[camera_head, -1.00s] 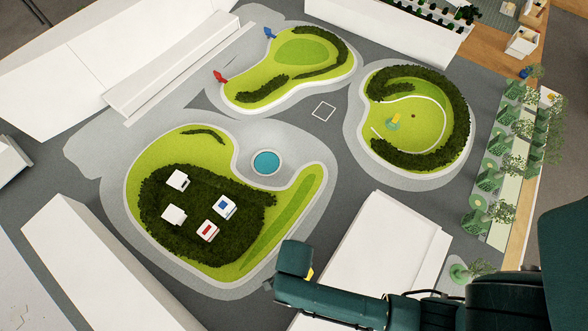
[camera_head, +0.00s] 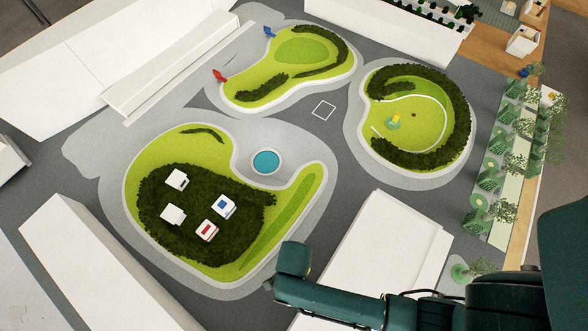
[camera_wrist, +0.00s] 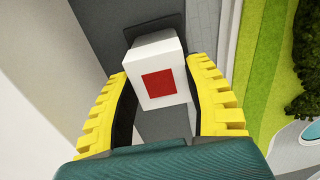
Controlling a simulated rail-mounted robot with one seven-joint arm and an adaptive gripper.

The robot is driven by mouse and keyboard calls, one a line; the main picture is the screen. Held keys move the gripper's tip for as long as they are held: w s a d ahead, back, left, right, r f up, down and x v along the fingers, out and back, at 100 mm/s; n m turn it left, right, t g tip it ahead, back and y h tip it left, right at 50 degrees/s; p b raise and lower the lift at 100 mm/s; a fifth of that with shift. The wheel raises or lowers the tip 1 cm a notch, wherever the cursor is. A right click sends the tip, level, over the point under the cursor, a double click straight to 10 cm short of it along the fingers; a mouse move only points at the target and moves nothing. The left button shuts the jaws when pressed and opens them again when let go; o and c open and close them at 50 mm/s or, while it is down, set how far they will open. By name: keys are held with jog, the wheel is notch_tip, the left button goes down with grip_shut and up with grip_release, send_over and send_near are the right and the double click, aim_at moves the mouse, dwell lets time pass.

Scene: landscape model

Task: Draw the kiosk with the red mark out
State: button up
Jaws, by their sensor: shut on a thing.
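In the wrist view, a white box-shaped kiosk with a red square mark (camera_wrist: 159,84) sits between the two yellow fingers of my gripper (camera_wrist: 158,76). The fingers are shut on its sides. A dark flat piece (camera_wrist: 153,29) shows just beyond it. In the head view, the dark green end of my arm is above the grey ground beside the lower green island, and it hides the fingers and the held kiosk. Another white kiosk with a red mark (camera_head: 206,231) stands on the dark hedge patch of that island, apart from my gripper.
Beside that one stand a blue-marked kiosk (camera_head: 224,207) and two plain white ones (camera_head: 177,180). A long white block (camera_head: 372,262) lies right of my gripper. A round blue pond (camera_head: 267,162) sits up and left. Grey ground shows between the islands.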

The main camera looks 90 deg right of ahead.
jog(key=shift+r+p, duration=0.6)
jog(key=shift+p, duration=0.3)
jog(key=shift+r+p, duration=2.25)
jog(key=shift+p, duration=0.45)
jog(key=shift+f, duration=0.1)
